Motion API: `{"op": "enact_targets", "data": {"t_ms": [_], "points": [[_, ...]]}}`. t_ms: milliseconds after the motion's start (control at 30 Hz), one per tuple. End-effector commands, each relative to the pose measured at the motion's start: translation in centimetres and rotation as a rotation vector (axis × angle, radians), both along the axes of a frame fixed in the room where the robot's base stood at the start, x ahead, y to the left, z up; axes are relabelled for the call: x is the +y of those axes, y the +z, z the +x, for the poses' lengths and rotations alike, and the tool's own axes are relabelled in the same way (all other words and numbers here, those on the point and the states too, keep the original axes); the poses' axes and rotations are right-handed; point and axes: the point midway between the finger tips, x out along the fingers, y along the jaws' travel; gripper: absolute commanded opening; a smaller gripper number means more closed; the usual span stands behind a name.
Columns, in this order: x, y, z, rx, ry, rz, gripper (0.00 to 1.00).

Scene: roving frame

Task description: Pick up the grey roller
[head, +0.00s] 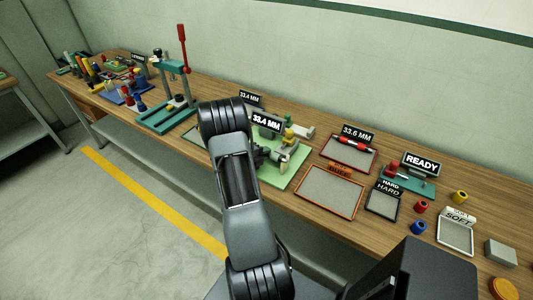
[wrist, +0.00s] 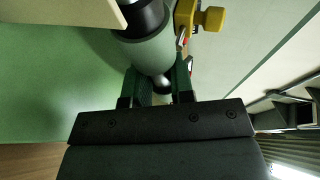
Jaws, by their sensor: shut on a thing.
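The grey roller (wrist: 150,52) shows in the wrist view as a smooth grey cylinder with dark ends, just beyond my gripper. My gripper (wrist: 160,80) has its two green-lined fingers on either side of the roller's narrow dark near end and is shut on it. A yellow knob (wrist: 208,18) on a fixture is close beside the roller's far part. In the head view the spot lies over the green board (head: 297,176) by the 33.4 MM sign (head: 266,122), partly hidden by my arm. I cannot tell whether the roller still touches its support.
An orange-rimmed tray (head: 330,192) is empty right of the board. A red roller (head: 352,142) lies on the tray by the 33.6 MM sign. Hard (head: 382,204) and soft (head: 455,236) trays stand farther right. A teal press (head: 170,110) with a red handle stands left.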

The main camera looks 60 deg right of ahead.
Motion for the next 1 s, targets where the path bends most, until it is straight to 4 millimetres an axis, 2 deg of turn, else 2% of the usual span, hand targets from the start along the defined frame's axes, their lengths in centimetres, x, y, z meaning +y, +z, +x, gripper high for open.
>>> {"op": "enact_targets", "data": {"t_ms": [33,100,467,600,800,1000], "points": [[0.0,0.0,0.0,0.0,0.0,0.001,0.06],[0.0,0.0,0.0,0.0,0.0,0.001,0.0],[0.0,0.1,0.0,-0.001,0.0,0.0,0.0],[0.0,0.8,0.0,-0.001,0.001,-0.001,0.0],[0.2,3.6,0.1,-0.005,0.001,-0.004,0.0],[3.9,7.9,0.2,-0.006,0.004,-0.004,0.0]]}}
